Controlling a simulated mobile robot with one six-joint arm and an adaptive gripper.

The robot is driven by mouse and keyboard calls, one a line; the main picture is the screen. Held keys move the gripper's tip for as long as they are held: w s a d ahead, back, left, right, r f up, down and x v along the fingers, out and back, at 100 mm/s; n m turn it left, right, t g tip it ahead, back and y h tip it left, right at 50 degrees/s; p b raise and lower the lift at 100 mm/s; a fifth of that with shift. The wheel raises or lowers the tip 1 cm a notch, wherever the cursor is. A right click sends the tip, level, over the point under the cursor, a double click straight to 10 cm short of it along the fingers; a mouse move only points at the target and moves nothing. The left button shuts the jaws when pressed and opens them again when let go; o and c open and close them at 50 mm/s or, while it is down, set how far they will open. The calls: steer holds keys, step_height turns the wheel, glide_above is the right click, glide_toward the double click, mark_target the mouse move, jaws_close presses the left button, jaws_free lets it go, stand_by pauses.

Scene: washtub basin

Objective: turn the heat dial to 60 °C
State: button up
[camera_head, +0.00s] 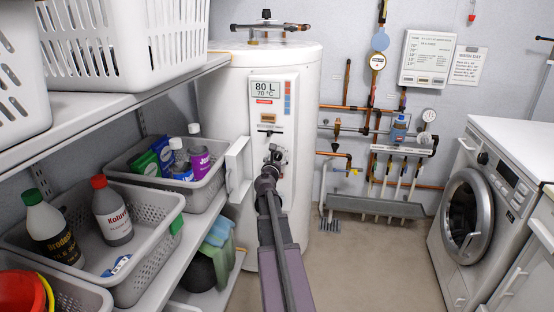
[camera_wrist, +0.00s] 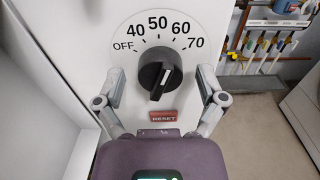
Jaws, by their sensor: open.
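The heat dial (camera_wrist: 160,74) is a round black knob with a raised grip bar on a white panel, marked OFF, 40, 50, 60 and 70 around its upper side. The bar is tilted, with a white line on its upper part leaning up and right, roughly toward 60; I cannot tell the exact setting. My gripper (camera_wrist: 161,80) is open, with one finger on each side of the knob and visible gaps between. In the head view my gripper (camera_head: 272,168) is at the front of the white water heater (camera_head: 215,95) and largely hides the dial.
A red RESET label (camera_wrist: 163,116) sits below the dial. A white open flap (camera_head: 238,168) stands left of the panel. Shelves with a grey basket (camera_head: 130,285) of bottles line the left. Pipes and a washing machine (camera_head: 500,190) are at right; floor between is clear.

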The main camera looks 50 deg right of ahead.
steer(key=c, duration=1.1)
steer(key=shift+c, duration=0.2)
steer(key=shift+m, duration=1)
steer(key=o, duration=1.1)
steer(key=shift+o, duration=0.2)
steer(key=shift+s+a, duration=0.1)
